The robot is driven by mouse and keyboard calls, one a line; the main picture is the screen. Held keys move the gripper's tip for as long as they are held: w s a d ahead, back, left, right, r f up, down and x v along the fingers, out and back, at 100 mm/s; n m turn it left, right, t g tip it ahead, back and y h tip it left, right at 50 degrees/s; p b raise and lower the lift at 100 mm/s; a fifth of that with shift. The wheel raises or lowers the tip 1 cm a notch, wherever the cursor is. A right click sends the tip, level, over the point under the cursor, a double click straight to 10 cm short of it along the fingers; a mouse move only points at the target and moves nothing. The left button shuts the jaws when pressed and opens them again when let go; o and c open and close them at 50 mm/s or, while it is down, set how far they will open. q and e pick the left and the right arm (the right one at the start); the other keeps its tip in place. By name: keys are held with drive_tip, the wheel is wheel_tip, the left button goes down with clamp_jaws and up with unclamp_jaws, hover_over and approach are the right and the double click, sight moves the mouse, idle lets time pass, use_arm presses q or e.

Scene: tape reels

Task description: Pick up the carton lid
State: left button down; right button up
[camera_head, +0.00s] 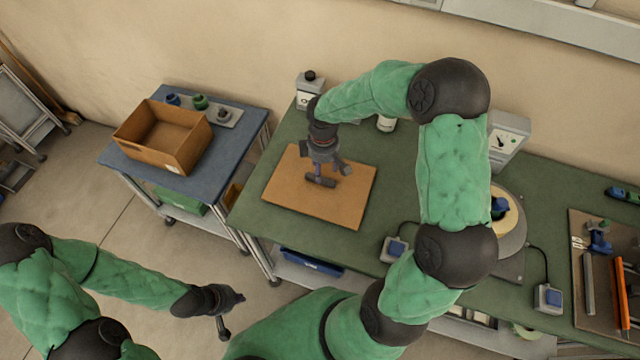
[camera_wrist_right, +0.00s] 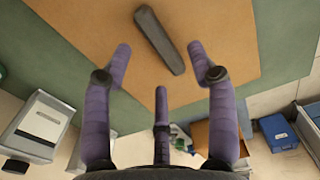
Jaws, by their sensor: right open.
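The carton lid (camera_head: 338,208) is a flat brown panel lying on the green workbench, with a dark bar handle (camera_head: 318,181) on top near its middle. In the right wrist view the lid (camera_wrist_right: 225,35) fills the upper part and the handle (camera_wrist_right: 160,40) lies slantwise. My right gripper (camera_head: 334,170) is open and empty just above the lid, close to the handle. In its wrist view its purple fingers (camera_wrist_right: 160,62) are spread near the handle's lower end; I cannot tell if any touches. My left gripper (camera_head: 230,314) hangs over the floor at lower left, fingers apart, empty.
An open brown carton (camera_head: 164,137) stands on the blue-topped cart (camera_head: 218,160) to the left, with small bottles behind it. A reel device (camera_head: 512,225), a switch box (camera_head: 393,249) and a tool tray (camera_head: 590,330) occupy the bench's right side. A gap separates cart and bench.

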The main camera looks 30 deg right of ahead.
drive_tip(key=shift+w+f+b, duration=0.2)
drive_tip(key=shift+f+b, duration=0.2)
drive_tip(key=shift+f, duration=1.15)
drive_tip(key=shift+w+f+b, duration=0.2)
drive_tip(key=shift+f+b, duration=0.15)
drive_tip(key=shift+f, duration=1.2)
drive_tip(key=shift+c, duration=0.3)
drive_tip(key=shift+r, duration=0.1)
clamp_jaws()
